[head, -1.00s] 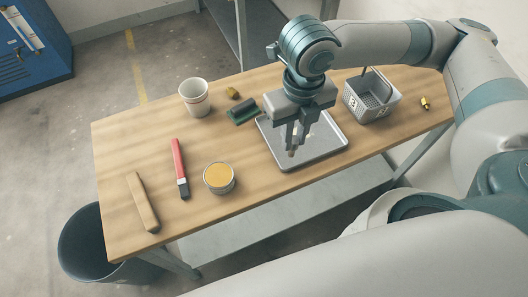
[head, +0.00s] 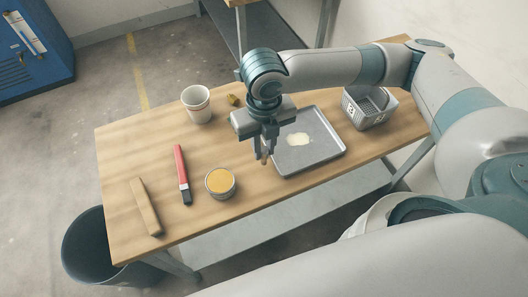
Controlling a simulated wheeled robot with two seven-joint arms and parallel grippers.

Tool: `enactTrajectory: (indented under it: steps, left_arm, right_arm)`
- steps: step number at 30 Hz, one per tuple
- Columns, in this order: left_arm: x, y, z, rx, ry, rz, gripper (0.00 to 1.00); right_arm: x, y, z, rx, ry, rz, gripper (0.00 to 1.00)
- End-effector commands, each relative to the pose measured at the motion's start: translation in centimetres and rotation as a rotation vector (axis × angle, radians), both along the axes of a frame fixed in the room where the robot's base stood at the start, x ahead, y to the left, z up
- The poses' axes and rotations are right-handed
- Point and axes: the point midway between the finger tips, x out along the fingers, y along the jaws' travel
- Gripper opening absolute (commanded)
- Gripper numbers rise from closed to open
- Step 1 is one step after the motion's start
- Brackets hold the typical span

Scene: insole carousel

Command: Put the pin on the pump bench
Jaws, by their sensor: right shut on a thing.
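My right gripper (head: 265,150) is shut on a small, brownish pin (head: 264,159), of which only the lower end shows between the fingertips. The gripper points down, by the left edge of a grey metal tray (head: 330,157). The pin seems to be just above the wooden bench (head: 225,220); whether it touches the top I cannot tell. No label shows whether this is the pump bench. My left gripper is not in view.
On the bench are a white cup (head: 197,104), a red-handled tool (head: 180,165), a tin of yellow stuff (head: 220,182), a wooden bar (head: 146,207) and a grey basket (head: 369,108). The tray holds a pale patch (head: 298,139). A dark bin (head: 92,245) stands at lower left.

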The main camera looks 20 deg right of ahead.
Motion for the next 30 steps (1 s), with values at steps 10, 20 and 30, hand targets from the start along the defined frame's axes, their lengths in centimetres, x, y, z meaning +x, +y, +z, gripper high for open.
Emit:
enactTrajectory:
  steps: [10, 20, 30]
  left_arm:
    - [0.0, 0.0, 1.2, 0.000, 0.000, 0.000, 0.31]
    - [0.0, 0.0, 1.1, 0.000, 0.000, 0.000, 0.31]
    - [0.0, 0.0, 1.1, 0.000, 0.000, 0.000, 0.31]
  right_arm:
    - [-0.1, -0.1, -3.3, -0.002, 0.002, -0.001, 0.00]
    - [-0.1, 0.0, -3.5, -0.001, 0.001, 0.000, 0.00]
    - [-0.1, 0.0, -3.6, -0.001, 0.001, 0.000, 0.37]
